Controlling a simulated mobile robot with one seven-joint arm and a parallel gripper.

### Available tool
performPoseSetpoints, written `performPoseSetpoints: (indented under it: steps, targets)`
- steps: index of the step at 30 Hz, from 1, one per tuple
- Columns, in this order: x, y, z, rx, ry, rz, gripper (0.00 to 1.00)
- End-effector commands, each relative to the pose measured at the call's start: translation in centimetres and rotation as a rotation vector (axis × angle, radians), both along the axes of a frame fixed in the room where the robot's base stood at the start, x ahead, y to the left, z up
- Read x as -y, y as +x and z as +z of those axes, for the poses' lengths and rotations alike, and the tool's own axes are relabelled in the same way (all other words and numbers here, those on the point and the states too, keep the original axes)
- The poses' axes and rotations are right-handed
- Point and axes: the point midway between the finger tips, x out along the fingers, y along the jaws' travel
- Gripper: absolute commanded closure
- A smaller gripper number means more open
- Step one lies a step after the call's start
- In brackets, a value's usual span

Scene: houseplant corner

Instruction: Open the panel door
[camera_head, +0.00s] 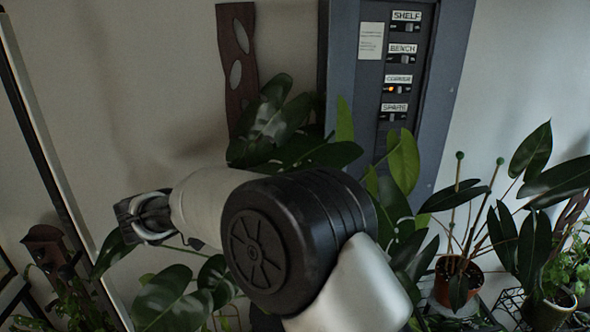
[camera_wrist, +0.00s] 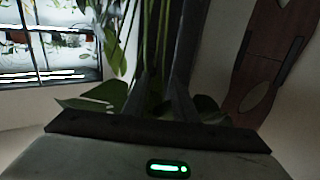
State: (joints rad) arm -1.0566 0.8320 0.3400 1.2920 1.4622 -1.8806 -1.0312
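The panel (camera_head: 345,100) is a blue-grey box on the wall at the top centre-right in the head view. Its dark face shows labelled switches (camera_head: 400,60) reading SHELF, BENCH, CORNER and SPARE, with an orange light at CORNER. I cannot clearly make out a separate door or handle, or whether a door is open. My gripper (camera_head: 145,215) is to the lower left of the panel, well apart from it and pointing left. In the wrist view, my gripper's dark fingers (camera_wrist: 167,75) have a narrow gap between them and hold nothing visible. My arm hides the area below the panel.
A large leafy plant (camera_head: 290,145) stands in front of the panel's lower part and around my arm. Potted plants (camera_head: 455,280) stand at the lower right. A brown wooden board with oval holes (camera_head: 237,75) is left of the panel. The wall at left is bare.

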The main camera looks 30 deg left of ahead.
Motion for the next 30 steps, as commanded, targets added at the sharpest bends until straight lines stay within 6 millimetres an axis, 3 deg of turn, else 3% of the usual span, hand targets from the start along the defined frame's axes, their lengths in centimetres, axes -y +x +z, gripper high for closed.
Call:
performPoseSetpoints:
  steps: [6, 12, 30]
  targets:
    - [-2.4, -4.4, -0.1, 0.002, -0.001, 0.001, 0.74]
    - [-3.6, -6.6, 0.0, 0.001, -0.002, -0.001, 0.74]
    - [-3.9, -7.2, 0.0, 0.001, -0.002, -0.002, 0.74]
